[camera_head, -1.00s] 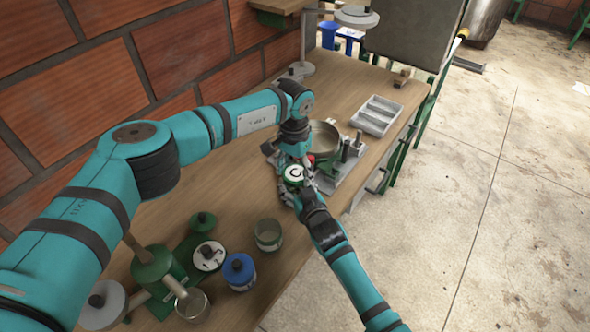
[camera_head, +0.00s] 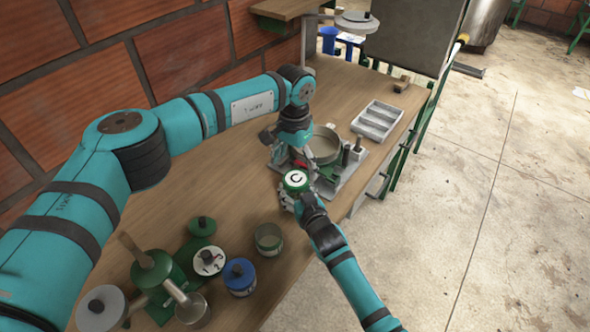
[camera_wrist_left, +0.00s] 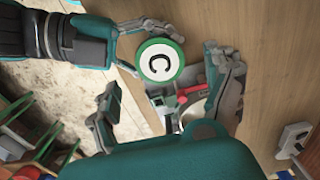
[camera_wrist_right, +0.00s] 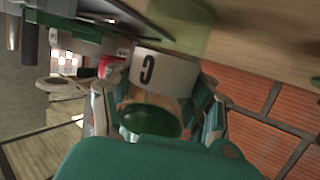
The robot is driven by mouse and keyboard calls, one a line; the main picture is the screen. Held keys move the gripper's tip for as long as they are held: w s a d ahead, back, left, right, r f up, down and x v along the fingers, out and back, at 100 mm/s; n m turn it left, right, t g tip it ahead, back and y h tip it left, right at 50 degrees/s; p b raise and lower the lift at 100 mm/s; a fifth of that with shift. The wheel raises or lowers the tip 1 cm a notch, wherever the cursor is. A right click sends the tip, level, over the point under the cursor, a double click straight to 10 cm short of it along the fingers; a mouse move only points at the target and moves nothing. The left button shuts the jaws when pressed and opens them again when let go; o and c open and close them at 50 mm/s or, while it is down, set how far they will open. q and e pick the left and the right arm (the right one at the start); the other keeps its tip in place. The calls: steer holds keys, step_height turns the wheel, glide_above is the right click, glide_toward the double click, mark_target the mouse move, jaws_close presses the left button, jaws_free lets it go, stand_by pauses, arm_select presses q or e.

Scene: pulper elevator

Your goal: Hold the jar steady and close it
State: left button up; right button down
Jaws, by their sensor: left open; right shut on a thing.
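The jar's lid (camera_head: 296,180) has a white top with a black C and a green rim. It also shows in the left wrist view (camera_wrist_left: 160,60). My right gripper (camera_head: 298,197) is shut around the jar below the lid, at the table's front edge. In the right wrist view the jar (camera_wrist_right: 165,72) sits between its fingers with a white C label. My left gripper (camera_head: 299,160) is open just behind and above the lid. In the left wrist view its fingers (camera_wrist_left: 160,78) are spread apart, with the lid beyond them. How tightly the lid sits cannot be told.
A metal pan (camera_head: 322,145) on a grey base stands just behind. A grey tray (camera_head: 377,120) lies farther back. An open jar (camera_head: 268,239), a blue-lidded jar (camera_head: 240,274) and a white-topped lid (camera_head: 208,260) are front left. The brick wall (camera_head: 60,60) borders the table's left.

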arm_select(q)
steer(key=shift+c, duration=0.2)
steer(key=n, duration=0.7)
steer(key=shift+r, duration=0.25)
steer(key=n, duration=0.7)
steer(key=shift+r, duration=0.2)
steer(key=n, duration=0.7)
steer(key=shift+r, duration=0.25)
steer(key=n, duration=0.5)
steer(key=shift+d+r, duration=0.1)
steer(key=shift+r, duration=0.05)
steer(key=n, duration=0.7)
steer(key=shift+r, duration=0.25)
steer(key=n, duration=0.4)
steer(key=shift+w+r+n, duration=0.1)
steer(key=shift+r+n, duration=0.05)
steer(key=shift+n, duration=0.25)
steer(key=n, duration=0.6)
steer(key=shift+r+n, duration=0.2)
steer(key=shift+n, duration=0.2)
steer(key=n, duration=0.5)
steer(key=shift+r, duration=0.15)
